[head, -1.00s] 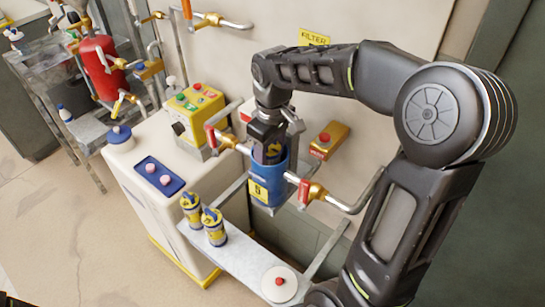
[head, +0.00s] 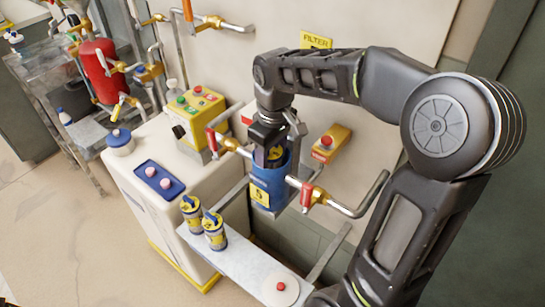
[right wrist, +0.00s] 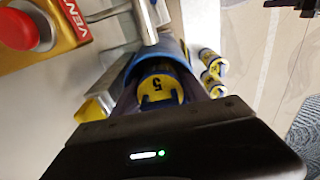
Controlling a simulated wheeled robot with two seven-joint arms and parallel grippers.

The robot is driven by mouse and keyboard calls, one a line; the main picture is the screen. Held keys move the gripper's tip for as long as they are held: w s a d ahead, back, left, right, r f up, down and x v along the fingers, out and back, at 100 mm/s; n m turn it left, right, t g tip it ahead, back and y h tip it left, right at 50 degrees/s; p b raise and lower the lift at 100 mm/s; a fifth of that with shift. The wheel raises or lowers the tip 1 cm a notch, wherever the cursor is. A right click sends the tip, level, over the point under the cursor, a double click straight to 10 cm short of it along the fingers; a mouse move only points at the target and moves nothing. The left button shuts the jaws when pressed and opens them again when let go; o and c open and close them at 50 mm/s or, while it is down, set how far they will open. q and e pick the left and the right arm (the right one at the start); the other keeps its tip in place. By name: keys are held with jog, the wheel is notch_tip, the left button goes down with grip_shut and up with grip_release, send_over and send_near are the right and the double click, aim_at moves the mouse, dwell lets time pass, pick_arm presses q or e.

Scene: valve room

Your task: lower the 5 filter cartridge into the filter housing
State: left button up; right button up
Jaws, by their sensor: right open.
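The blue filter housing (head: 268,188) with a yellow 5 label is mounted on the pipe between two red-handled valves. The 5 filter cartridge (right wrist: 161,88) has a yellow top marked 5 and sits inside the housing's open mouth; its yellow top also shows in the head view (head: 275,154). How deep its lower end reaches is hidden by the housing wall. My right gripper (head: 271,150) points down at the housing mouth, open, with its fingers around the cartridge top. In the right wrist view the housing rim (right wrist: 172,48) shows behind the cartridge. I do not make out my left gripper.
Two more yellow-and-blue cartridges (head: 214,230) stand on the grey shelf (head: 245,262) below left of the housing. A red button on a white disc (head: 280,285) lies on its right end. A yellow vent box (head: 330,142) is right of the housing, close to my right wrist.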

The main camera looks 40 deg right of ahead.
jog(key=r, duration=0.2)
jog(key=w+r, duration=0.1)
jog(key=r, duration=0.2)
jog(key=shift+w+r, duration=0.1)
jog(key=shift+s+r+p, duration=0.2)
jog(key=shift+r+p, duration=0.2)
jog(key=shift+r, duration=0.75)
jog(key=shift+s+a+r, duration=0.1)
jog(key=shift+s+r, duration=0.1)
jog(key=shift+s, duration=0.25)
jog(key=shift+s+a+r, duration=0.1)
jog(key=shift+s+r, duration=0.05)
jog(key=shift+s, duration=0.25)
jog(key=shift+w+d+f, duration=0.2)
jog(key=shift+s+a+r, duration=0.1)
jog(key=shift+s, duration=0.1)
pick_arm(q)
jog(key=shift+w+d+f, duration=0.2)
jog(key=shift+w+f, duration=0.1)
pick_arm(e)
jog(key=shift+w, duration=0.1)
